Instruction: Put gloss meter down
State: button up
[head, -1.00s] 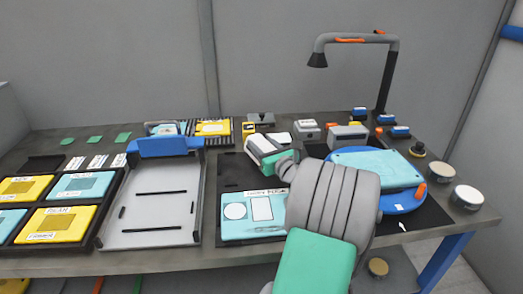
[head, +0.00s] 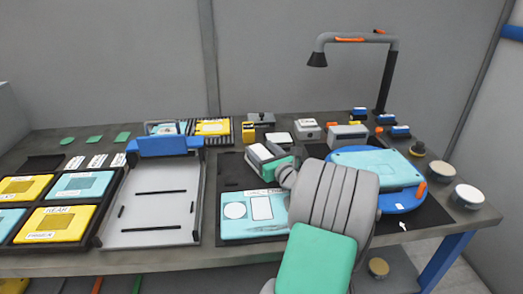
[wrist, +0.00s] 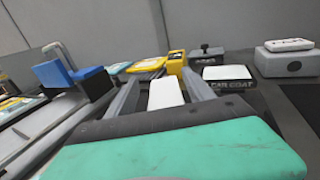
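My gripper (wrist: 160,80) reaches over the bench, its two grey fingers on either side of a small white-topped block, which I take to be the gloss meter (wrist: 166,94). In the head view the gloss meter (head: 259,151) shows as a white and grey block between the fingers, above the dark mat behind the teal panel. The fingers appear closed on its sides. Its underside is hidden, so I cannot tell whether it touches the mat.
A teal panel (head: 240,228) lies in front. A white-topped clear coat block (wrist: 228,74), a yellow block (wrist: 176,62) and a grey box (wrist: 285,64) stand beyond. A grey tray (head: 160,212) is left; a blue turntable (head: 405,203) and lamp (head: 388,75) are right.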

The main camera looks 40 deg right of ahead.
jog(key=shift+o, duration=0.5)
jog(key=shift+r, duration=0.1)
jog(key=v, duration=0.7)
jog(key=r+v, duration=0.1)
jog(key=v, duration=0.3)
jog(key=shift+d, duration=0.1)
jog(key=shift+s, duration=0.5)
